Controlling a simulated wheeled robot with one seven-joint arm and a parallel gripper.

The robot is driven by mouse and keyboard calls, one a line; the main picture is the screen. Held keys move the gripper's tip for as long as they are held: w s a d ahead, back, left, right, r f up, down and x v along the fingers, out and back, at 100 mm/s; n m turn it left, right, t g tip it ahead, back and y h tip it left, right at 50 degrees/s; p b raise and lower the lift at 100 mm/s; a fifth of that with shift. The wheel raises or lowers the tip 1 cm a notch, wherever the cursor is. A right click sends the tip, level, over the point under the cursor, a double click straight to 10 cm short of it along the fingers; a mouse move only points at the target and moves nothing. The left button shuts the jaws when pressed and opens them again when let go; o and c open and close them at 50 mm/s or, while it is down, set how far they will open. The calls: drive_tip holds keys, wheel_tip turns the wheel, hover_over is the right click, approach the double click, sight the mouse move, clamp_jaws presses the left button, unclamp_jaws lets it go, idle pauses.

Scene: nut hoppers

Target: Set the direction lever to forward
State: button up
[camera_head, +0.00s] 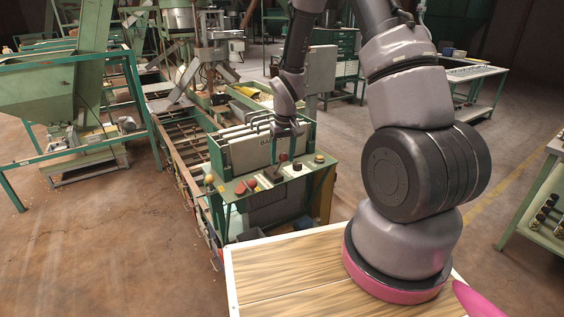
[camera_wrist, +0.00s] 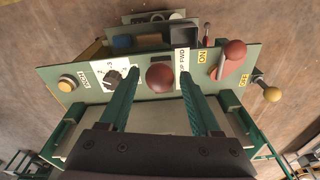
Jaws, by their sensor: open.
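The direction lever shows in the wrist view as a red ball knob (camera_wrist: 160,77), seen end-on beside a white label (camera_wrist: 182,62) that reads FWD. My gripper (camera_wrist: 159,66) is open, with one green finger on each side of the knob. I see a gap on both sides, so the fingers appear apart from it. In the head view my gripper (camera_head: 284,159) is lowered over the control panel (camera_head: 228,192), and its fingers mostly hide the knob there.
Right of the label in the wrist view is a red ON/OFF lever (camera_wrist: 233,54), then a yellow ball (camera_wrist: 271,94). Left of the knob are a black rotary selector (camera_wrist: 113,80) and a yellow button (camera_wrist: 67,83). A wooden tabletop (camera_head: 290,285) lies in front.

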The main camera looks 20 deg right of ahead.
drive_tip(key=r, duration=0.5)
drive_tip(key=s+r, duration=0.1)
drive_tip(key=r, duration=0.2)
drive_tip(key=shift+d+r, duration=0.15)
drive_tip(key=shift+r, duration=0.1)
drive_tip(key=shift+r, duration=0.15)
drive_tip(key=s+d+r+m+t, duration=0.2)
drive_tip(key=s+r, duration=0.4)
drive_tip(key=r, duration=0.5)
drive_tip(key=s+d+r+m+t, duration=0.15)
drive_tip(key=s+r, duration=0.45)
drive_tip(key=r, duration=0.6)
drive_tip(key=s+r+m+t+y, duration=0.1)
drive_tip(key=s+r+m+t, duration=0.1)
drive_tip(key=s+r, duration=0.3)
drive_tip(key=s, duration=0.4)
drive_tip(key=shift+s+y, duration=0.25)
drive_tip(key=shift+y, duration=0.05)
drive_tip(key=shift+a+t, duration=0.15)
drive_tip(key=shift+t, duration=0.1)
